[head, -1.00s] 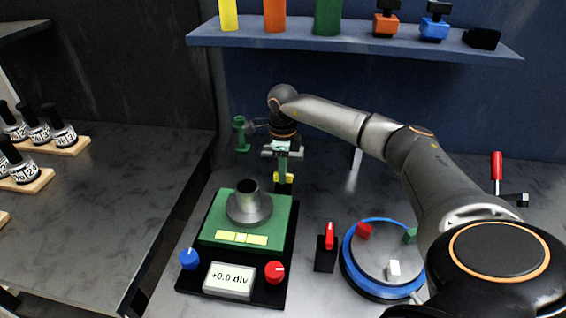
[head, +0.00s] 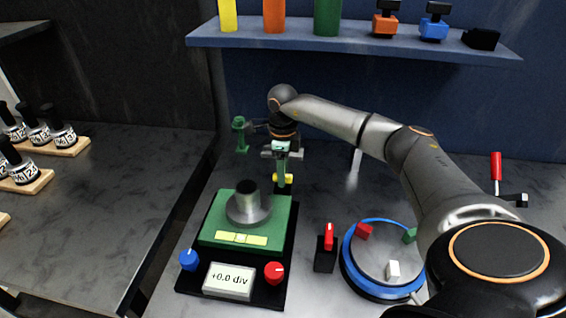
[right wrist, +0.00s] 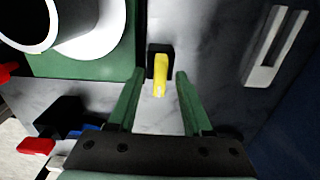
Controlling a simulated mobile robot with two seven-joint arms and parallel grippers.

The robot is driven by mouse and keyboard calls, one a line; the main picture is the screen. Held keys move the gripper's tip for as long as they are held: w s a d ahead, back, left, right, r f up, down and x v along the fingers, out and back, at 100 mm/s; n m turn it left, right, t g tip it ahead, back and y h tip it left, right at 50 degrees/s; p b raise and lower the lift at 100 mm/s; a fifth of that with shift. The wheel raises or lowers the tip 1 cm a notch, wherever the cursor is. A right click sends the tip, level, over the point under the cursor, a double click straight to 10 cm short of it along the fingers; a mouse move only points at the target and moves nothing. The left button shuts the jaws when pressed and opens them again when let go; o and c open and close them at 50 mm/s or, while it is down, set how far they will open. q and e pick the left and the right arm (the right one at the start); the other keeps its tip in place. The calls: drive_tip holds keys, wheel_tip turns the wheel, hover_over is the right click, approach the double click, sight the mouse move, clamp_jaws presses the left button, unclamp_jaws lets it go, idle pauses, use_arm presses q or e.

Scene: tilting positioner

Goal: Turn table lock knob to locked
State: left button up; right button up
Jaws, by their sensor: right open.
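A yellow knob (head: 289,179) sits on a small black block behind the green tilting positioner (head: 209,236). In the right wrist view the yellow knob (right wrist: 160,76) lies between my fingers and points down the picture, with its black block (right wrist: 151,62) behind it. My right gripper (head: 282,180) comes down over the knob from above. In the wrist view the two green fingers of the right gripper (right wrist: 161,76) stand apart on either side of the knob, with gaps on both sides. In the head view a finger hides part of the knob. My left gripper is not in view.
A black block with a red lever (head: 329,237) stands beside a blue-rimmed turntable (head: 349,262). The positioner has a blue knob (head: 189,259), a red knob (head: 275,272), and a display (head: 229,281) reading +0.0 div. A blue shelf (head: 350,43) is above.

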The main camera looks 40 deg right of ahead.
wheel_tip(320, 180, up, 12)
drive_tip(key=b, duration=0.1)
drive_tip(key=shift+r, duration=0.25)
drive_tip(key=shift+s, duration=0.1)
idle(0.5)
